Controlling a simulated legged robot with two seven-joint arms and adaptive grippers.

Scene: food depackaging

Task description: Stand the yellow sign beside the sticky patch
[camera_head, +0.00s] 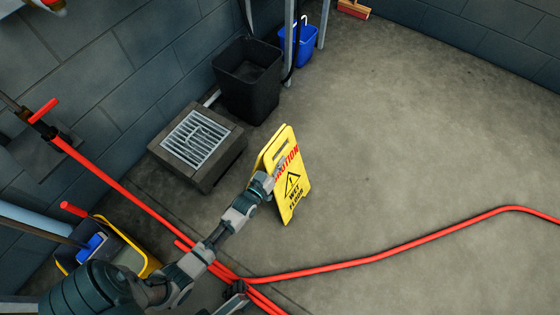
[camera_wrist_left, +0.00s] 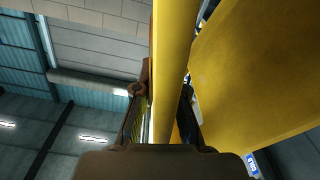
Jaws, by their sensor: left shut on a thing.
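In the left wrist view the yellow panels (camera_wrist_left: 250,75) run up from between the fingers of my left gripper (camera_wrist_left: 160,118). I cannot tell whether the sign's lower edge touches the floor. I cannot make out a sticky patch on the floor.
A red hose (camera_head: 400,254) runs across the floor below the sign. A grated floor box (camera_head: 225,160), a black bin (camera_head: 248,85) and a blue bucket (camera_head: 300,48) stand by the wall. A yellow mop bucket (camera_head: 150,266) is at lower left. The floor to the right is open.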

